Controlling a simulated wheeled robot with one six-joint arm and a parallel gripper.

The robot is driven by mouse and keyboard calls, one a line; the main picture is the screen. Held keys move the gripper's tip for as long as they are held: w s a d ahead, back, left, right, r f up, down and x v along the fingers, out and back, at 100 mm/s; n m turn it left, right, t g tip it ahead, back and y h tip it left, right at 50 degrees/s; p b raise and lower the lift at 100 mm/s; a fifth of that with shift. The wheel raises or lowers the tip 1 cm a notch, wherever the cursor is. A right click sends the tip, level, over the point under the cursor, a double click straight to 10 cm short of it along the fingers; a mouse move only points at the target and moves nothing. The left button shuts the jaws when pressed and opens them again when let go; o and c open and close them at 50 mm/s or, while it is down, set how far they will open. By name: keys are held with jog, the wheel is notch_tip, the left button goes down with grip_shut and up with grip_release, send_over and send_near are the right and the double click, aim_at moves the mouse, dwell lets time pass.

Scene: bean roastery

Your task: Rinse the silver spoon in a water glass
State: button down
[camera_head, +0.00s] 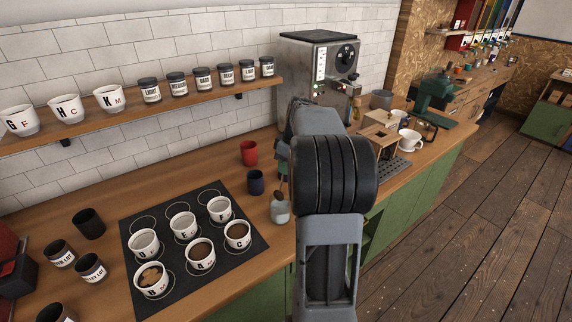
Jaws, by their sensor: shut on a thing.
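A small clear water glass (280,213) stands on the wooden counter, right of the black mat. My gripper (282,165) is above and just behind the glass, mostly hidden by my own arm. It is shut on the spoon (279,193), of which only a thin dark part shows, pointing down over the glass. I cannot tell whether the spoon's tip is inside the glass or just above it. The spoon's silver colour does not show clearly.
The black mat (258,243) holds several white lettered cups. A navy cup (256,182) and a red cup (249,152) stand close behind the glass. A grey machine (310,65) stands at the back. Bare counter (215,168) lies behind the mat.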

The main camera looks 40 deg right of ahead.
jog(key=s+d+b+x, duration=0.1)
jog(key=b+x, duration=0.3)
jog(key=x, duration=0.2)
jog(key=shift+f, duration=0.2)
jog(key=shift+r, duration=0.2)
dwell(0.3)
jog(key=shift+r, duration=0.25)
jog(key=shift+f, duration=0.15)
jog(key=shift+f, duration=0.3)
jog(key=shift+r, duration=0.15)
jog(key=shift+r+p, duration=0.3)
jog(key=shift+r, duration=0.05)
jog(key=shift+f, duration=0.15)
dwell(0.4)
